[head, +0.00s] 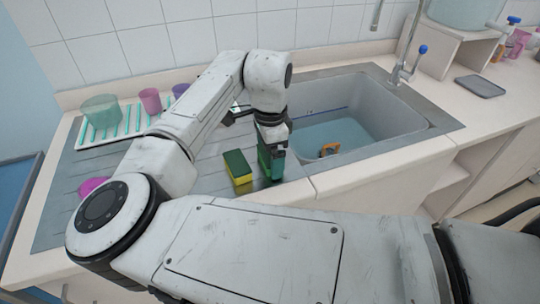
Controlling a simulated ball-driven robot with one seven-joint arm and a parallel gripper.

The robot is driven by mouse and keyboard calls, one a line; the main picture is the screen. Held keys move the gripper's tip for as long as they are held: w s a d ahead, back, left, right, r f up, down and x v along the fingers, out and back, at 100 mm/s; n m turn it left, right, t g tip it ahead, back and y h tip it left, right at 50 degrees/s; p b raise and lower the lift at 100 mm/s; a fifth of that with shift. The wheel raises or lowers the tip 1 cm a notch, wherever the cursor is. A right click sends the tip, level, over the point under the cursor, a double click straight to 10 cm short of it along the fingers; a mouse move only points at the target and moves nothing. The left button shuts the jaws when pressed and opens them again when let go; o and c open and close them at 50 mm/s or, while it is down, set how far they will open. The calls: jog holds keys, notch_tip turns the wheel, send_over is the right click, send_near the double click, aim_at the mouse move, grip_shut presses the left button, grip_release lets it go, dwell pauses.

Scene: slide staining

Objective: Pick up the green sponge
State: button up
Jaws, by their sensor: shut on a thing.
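A green block, which looks like the green sponge (266,161), is upright in my gripper (272,155), between the drainboard and the sink. The gripper is shut on it, and its fingers and wrist hide part of it. I cannot tell whether its lower edge touches the counter. Just left of it, and apart from the gripper, a sponge with a dark green top and yellow side (238,167) stands on the grey drainboard (212,168).
A rack (125,128) with cups is at the left. A pink item (92,186) lies near the front left.

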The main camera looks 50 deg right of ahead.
jog(key=shift+r, duration=0.45)
notch_tip(320, 180, up, 3)
jog(key=shift+s+f, duration=0.1)
jog(key=shift+f, duration=0.05)
jog(key=s+a+r, duration=0.6)
jog(key=s+r, duration=0.3)
jog(key=s, duration=0.3)
jog(key=shift+s+r, duration=0.2)
jog(key=shift+s, duration=0.05)
jog(key=shift+d, duration=0.1)
